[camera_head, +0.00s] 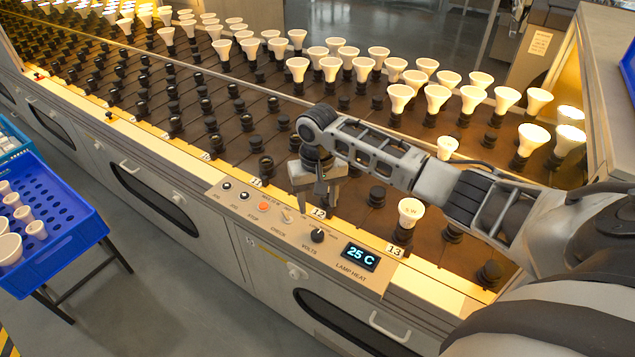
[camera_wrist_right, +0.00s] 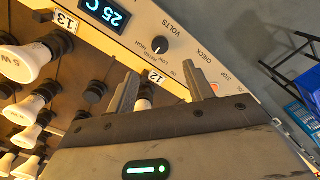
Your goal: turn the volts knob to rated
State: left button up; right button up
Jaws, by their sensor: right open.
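The volts knob (camera_head: 318,236) is a small black dial on the sloped control panel (camera_head: 270,222), between the CHECK control and the lamp heat display. In the right wrist view the knob (camera_wrist_right: 160,45) lies beyond the fingertips, beside the words low, rated and high. Its exact pointer direction is too small to tell. My right gripper (camera_head: 316,194) hangs fingers-down above the rack edge by label 12, behind the knob and apart from it. Its fingers (camera_wrist_right: 162,76) are open with nothing gripped. My left gripper is out of view.
The display (camera_head: 360,257) reads 25 C. Black sockets and many white bulbs fill the rack behind. A blue crate (camera_head: 50,225) with white bulbs stands at the left.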

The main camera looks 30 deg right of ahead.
notch_tip(320, 180, up, 5)
jog(key=shift+r, duration=0.1)
dwell(0.6)
jog(key=s+a+f+n+t+y, duration=0.1)
jog(key=s+a+f+n+t, duration=0.1)
jog(key=s+a+f, duration=0.4)
jog(key=s+a+f+n+t+y, duration=0.2)
jog(key=a+f+t, duration=0.1)
jog(key=a+f, duration=0.5)
jog(key=s+a+n+t, duration=0.1)
jog(key=s+t, duration=0.4)
jog(key=s, duration=0.6)
jog(key=shift+s+f+n, duration=0.25)
jog(key=shift+f+n, duration=0.05)
jog(key=shift+n, duration=0.2)
